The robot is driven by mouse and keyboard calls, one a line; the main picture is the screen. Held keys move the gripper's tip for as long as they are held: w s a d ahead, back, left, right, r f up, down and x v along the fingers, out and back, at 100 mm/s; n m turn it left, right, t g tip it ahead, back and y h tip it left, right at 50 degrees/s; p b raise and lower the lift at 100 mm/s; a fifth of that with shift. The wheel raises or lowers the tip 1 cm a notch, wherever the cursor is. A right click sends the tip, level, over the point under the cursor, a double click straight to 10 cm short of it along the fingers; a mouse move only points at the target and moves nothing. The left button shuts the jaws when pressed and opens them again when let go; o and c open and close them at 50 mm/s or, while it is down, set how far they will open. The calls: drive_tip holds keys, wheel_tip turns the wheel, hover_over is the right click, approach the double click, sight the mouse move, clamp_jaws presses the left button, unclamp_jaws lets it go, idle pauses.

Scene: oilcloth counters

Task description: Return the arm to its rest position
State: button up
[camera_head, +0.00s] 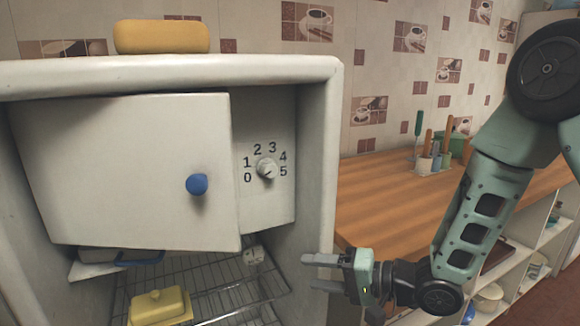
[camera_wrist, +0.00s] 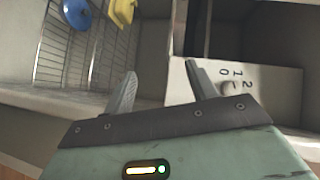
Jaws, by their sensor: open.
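My arm reaches down from the upper right in the head view. My gripper (camera_head: 311,272) is at the right edge of the open fridge (camera_head: 318,150), pointing left. Its two fingers are apart with nothing between them. The wrist view also shows the gripper (camera_wrist: 160,72) with spread, empty fingers, facing the fridge interior. The fridge's inner compartment door (camera_head: 120,170) with a blue knob (camera_head: 197,184) stands to the left of the gripper. A dial (camera_head: 266,168) marked 0 to 5 is above and left of it.
A yellow butter dish (camera_head: 160,306) is on the wire rack (camera_head: 225,290) in the fridge. A yellow rounded block (camera_head: 162,37) lies on top. A wooden counter (camera_head: 390,200) with utensils in holders (camera_head: 430,160) extends behind my arm, above open shelves (camera_head: 540,255).

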drive_tip(key=s+d+r+n+g+h, duration=0.2)
drive_tip(key=s+n+h, duration=0.1)
drive_tip(key=s, duration=0.5)
drive_tip(key=s+d+r+n+g+h+p, duration=0.1)
drive_tip(key=s+d+r+n+g+h, duration=0.1)
drive_tip(key=s+h, duration=0.4)
drive_tip(key=s+d+r+n+g+h+p, duration=0.1)
drive_tip(key=s+d+r+n+g+h, duration=0.1)
drive_tip(key=s, duration=0.8)
drive_tip(key=d+r+n+h, duration=0.1)
drive_tip(key=d+n+h, duration=0.1)
drive_tip(key=shift+s+d+r+n+h, duration=0.2)
drive_tip(key=shift+s+n+h, duration=0.1)
drive_tip(key=shift+h, duration=0.1)
drive_tip(key=shift+w, duration=0.1)
drive_tip(key=shift+c, duration=0.3)
